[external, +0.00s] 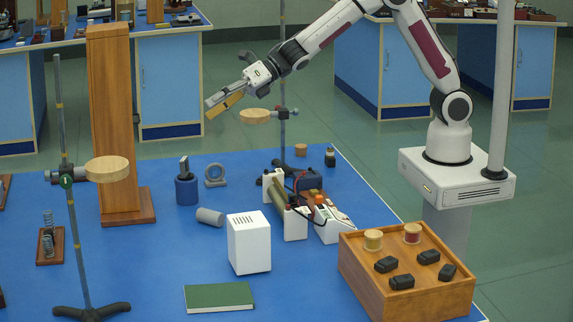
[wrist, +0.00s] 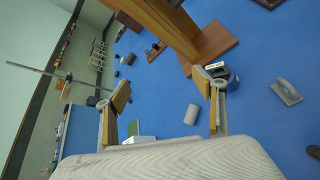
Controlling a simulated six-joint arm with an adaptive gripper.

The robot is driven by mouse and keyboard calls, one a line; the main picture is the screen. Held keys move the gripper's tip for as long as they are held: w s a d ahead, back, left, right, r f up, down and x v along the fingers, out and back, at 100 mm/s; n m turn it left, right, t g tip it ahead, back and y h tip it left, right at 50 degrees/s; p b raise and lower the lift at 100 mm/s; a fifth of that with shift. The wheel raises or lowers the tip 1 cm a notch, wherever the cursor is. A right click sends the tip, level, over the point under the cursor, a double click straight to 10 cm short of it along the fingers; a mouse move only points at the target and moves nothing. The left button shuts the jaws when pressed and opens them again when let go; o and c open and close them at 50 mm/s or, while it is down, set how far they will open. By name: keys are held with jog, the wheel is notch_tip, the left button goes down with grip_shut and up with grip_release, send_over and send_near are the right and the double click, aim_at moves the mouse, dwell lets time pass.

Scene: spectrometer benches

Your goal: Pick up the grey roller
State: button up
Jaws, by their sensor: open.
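The grey roller (external: 210,216) is a short plain cylinder lying on its side on the blue table, left of the white box. It also shows in the wrist view (wrist: 191,114), between my two fingers and far beyond them, nearer the right finger. My gripper (external: 222,102) is high above the far part of the table, well apart from the roller. In the wrist view my gripper (wrist: 162,95) has its yellowish fingers spread, with nothing between them.
A tall wooden column (external: 110,120) stands left, and a blue cylinder (external: 186,190) stands behind the roller. A white box (external: 249,243) is to its right. Ring stands (external: 72,210) rise at left and back. A green book (external: 219,299) and wooden tray (external: 362,275) are in front.

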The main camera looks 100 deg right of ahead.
jog(key=w+a+f+n+g+y, duration=0.1)
jog(key=w+a+f+n+y, duration=0.35)
jog(key=f+n, duration=0.45)
jog(key=n+g+y, duration=0.2)
jog(key=n+y, duration=0.1)
jog(key=n, duration=0.3)
send_over(207, 215)
jog(key=s+d, duration=0.2)
notch_tip(207, 215, down, 9)
jog(key=shift+f, duration=0.15)
jog(key=shift+f, duration=1.75)
jog(key=shift+f+h, duration=0.25)
jog(key=shift+f, duration=1.55)
jog(key=shift+x, duration=0.9)
jog(key=shift+w+a+f, duration=0.15)
jog(key=shift+w+a, duration=0.2)
jog(key=shift+w, duration=0.1)
